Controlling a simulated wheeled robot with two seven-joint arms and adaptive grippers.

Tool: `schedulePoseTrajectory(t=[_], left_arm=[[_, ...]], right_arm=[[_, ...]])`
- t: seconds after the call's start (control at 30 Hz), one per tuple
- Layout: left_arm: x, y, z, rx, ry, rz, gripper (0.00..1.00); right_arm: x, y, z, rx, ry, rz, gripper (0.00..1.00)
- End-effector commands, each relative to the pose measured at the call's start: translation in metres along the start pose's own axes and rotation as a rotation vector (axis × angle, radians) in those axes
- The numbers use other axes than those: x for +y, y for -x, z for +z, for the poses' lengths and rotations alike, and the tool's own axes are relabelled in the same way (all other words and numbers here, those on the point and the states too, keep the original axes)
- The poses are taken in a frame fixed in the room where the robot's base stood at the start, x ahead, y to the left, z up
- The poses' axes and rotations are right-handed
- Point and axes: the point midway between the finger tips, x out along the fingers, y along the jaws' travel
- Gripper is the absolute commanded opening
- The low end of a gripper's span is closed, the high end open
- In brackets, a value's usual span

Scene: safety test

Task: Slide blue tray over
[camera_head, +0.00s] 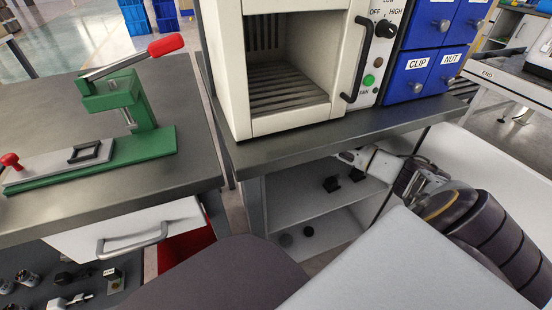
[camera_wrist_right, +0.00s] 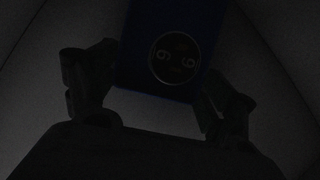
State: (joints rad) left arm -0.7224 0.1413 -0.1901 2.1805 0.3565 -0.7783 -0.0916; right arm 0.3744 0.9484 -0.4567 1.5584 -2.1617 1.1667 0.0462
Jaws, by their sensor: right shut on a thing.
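In the right wrist view, which is very dark, a dark blue thing (camera_wrist_right: 140,80) with a round marked disc (camera_wrist_right: 175,58) lies between and beyond the fingers of my right gripper (camera_wrist_right: 158,100). The gripper is shut on it. Only part of this thing shows, and I cannot tell whether it is a tray. In the head view my right arm reaches in low at the right, beside the bench's lower shelf; its fingertips cannot be made out clearly. No clear blue tray shows in the head view. My left gripper is not in view.
A cream oven (camera_head: 240,70) with an open chamber stands on the grey bench (camera_head: 300,148), beside blue drawers (camera_head: 408,88) marked CLIP and NUT. A green lever press (camera_head: 150,150) stands on the left bench, above a white drawer (camera_head: 75,240). Small black items lie on the lower shelf (camera_head: 285,195).

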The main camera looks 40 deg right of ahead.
Motion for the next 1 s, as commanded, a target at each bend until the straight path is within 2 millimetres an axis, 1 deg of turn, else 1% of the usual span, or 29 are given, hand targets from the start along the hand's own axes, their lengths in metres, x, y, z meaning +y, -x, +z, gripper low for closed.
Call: schedulePoseTrajectory(t=[0.17, 0.2, 0.3, 0.77, 0.87, 1.0], left_arm=[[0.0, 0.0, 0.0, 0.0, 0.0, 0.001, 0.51], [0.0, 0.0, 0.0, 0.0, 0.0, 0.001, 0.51], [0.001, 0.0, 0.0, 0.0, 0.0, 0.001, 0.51], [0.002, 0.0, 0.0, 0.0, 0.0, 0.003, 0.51], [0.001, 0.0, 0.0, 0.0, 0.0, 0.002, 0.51], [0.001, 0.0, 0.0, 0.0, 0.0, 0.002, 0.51]], right_arm=[[0.0, 0.0, 0.0, 0.0, 0.0, 0.0, 0.6], [0.0, 0.0, 0.0, 0.0, 0.0, 0.0, 0.88], [0.0, 0.0, 0.0, 0.0, 0.0, 0.0, 1.0], [0.0, 0.002, 0.0, 0.0, 0.0, 0.0, 1.0], [-0.001, 0.005, 0.0, 0.0, 0.0, 0.0, 1.0], [-0.001, 0.014, 0.0, -0.001, 0.0, -0.002, 1.0]])
